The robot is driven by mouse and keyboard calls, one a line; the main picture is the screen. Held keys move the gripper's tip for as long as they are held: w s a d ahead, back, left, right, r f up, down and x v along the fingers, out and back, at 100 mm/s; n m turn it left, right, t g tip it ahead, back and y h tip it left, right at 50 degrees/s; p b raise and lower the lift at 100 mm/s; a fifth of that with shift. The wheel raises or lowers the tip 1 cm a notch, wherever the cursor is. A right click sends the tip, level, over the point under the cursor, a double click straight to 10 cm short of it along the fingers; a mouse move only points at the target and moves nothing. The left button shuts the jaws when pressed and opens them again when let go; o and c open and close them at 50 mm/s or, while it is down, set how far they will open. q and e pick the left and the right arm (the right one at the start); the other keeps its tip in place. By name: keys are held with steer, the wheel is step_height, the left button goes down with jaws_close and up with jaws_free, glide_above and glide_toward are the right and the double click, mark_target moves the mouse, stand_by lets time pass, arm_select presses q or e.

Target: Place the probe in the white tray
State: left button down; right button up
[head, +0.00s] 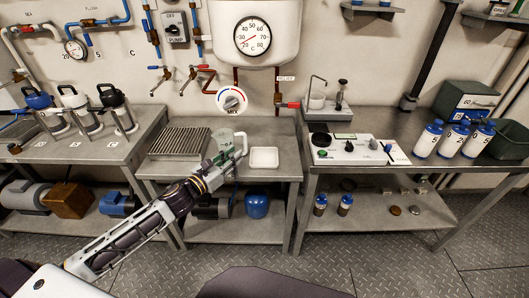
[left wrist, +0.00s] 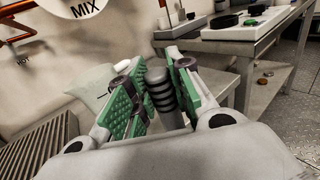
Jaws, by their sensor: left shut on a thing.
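My left gripper (head: 236,152) is over the middle bench, just left of the white tray (head: 264,158). The tray is shallow, and no object shows in it. In the left wrist view the green-padded fingers (left wrist: 156,88) are shut on a dark grey ribbed piece (left wrist: 160,92), which looks like the probe's handle. I cannot make out the probe in the head view. The tray cannot be made out in the left wrist view. My right gripper is not in view.
A pale clear vessel (head: 221,130) stands behind my left gripper. A ribbed grate (head: 180,142) lies to the left. The MIX dial (head: 232,100) is on the wall above. A control panel (head: 358,150) sits on the right bench.

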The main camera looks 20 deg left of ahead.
arm_select(q)
steer(key=x, duration=1.8)
steer(key=shift+b, duration=0.45)
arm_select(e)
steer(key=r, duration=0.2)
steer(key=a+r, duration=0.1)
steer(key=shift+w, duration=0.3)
arm_select(q)
steer(key=shift+a+f, duration=0.1)
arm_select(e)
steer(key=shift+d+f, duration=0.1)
